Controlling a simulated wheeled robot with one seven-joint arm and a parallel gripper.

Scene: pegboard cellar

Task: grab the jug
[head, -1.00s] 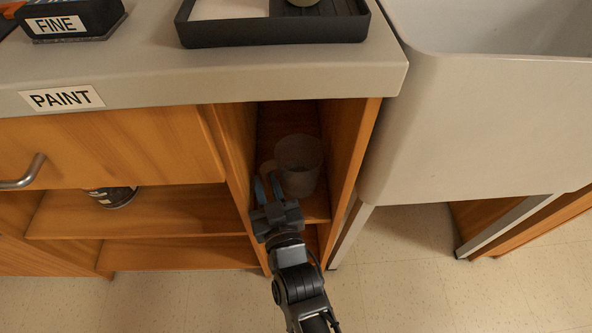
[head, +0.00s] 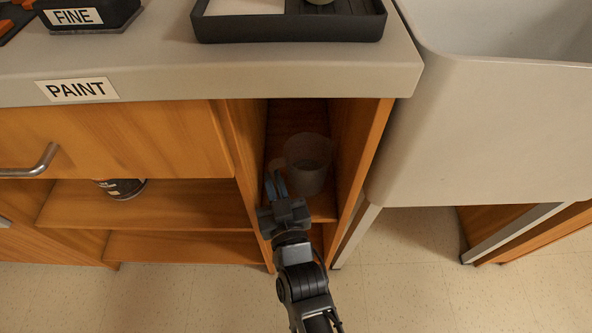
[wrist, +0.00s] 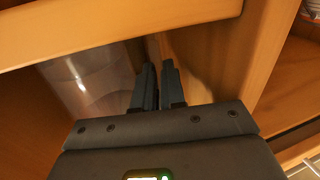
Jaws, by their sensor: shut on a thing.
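The jug (head: 309,164) is a translucent, pale vessel with a handle on its left side. It stands upright in the narrow wooden cubby under the counter. My gripper (head: 275,184) reaches into the cubby from the front, at the jug's left, with its fingers close together on the handle. In the wrist view the jug's clear wall (wrist: 92,85) shows left of my gripper (wrist: 158,82). The fingertips hide most of the handle there.
The cubby's right wall (head: 360,155) and left divider (head: 243,160) stand close on both sides. The grey counter (head: 250,80) overhangs above, with a black tray (head: 290,28) on it. A pale sink (head: 480,130) is at right.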

